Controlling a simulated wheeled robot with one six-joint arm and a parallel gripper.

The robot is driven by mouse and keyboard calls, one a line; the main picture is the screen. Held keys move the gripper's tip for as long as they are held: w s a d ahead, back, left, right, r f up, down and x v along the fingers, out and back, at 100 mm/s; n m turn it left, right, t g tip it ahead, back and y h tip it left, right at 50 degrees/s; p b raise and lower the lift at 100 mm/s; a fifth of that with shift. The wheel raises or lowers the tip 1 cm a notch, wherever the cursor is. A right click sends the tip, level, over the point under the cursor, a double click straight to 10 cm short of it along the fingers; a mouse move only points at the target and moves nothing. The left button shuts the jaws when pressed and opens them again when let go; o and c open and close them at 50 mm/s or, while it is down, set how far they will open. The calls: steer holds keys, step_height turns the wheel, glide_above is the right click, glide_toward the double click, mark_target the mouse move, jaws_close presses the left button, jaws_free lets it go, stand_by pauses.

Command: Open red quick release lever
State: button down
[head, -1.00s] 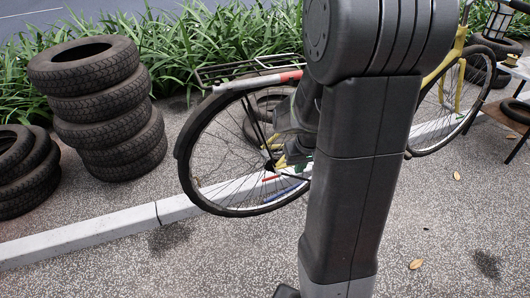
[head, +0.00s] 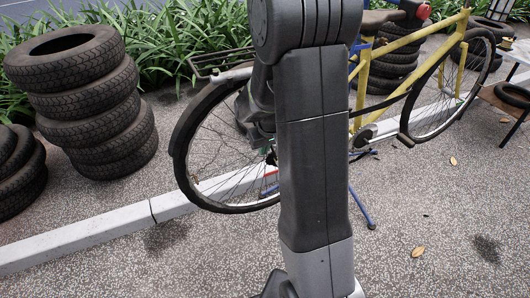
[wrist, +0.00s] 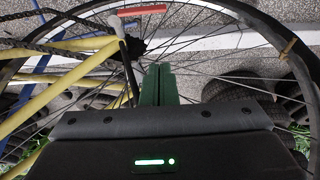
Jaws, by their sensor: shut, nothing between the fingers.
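The red quick release lever (wrist: 138,9) shows at the top of the wrist view as a red bar beside the rear wheel's hub (wrist: 133,48). In the head view a small red part (head: 269,174) shows low in the rear wheel, partly hidden by my arm. My gripper (wrist: 158,70) has dark green fingers, shut together and empty. In the wrist view its tips lie below and right of the red bar, apart from it in the picture, in front of the spokes. How deep the gap is, I cannot tell. In the head view my arm hides most of the gripper.
The yellow bicycle frame (head: 400,43) is held up beside the kerb (head: 180,205). Stacked tyres (head: 95,95) stand at the left.

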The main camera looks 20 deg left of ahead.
step_height(320, 180, down, 7)
steer(key=s+d+b, duration=0.1)
steer(key=shift+b, duration=0.35)
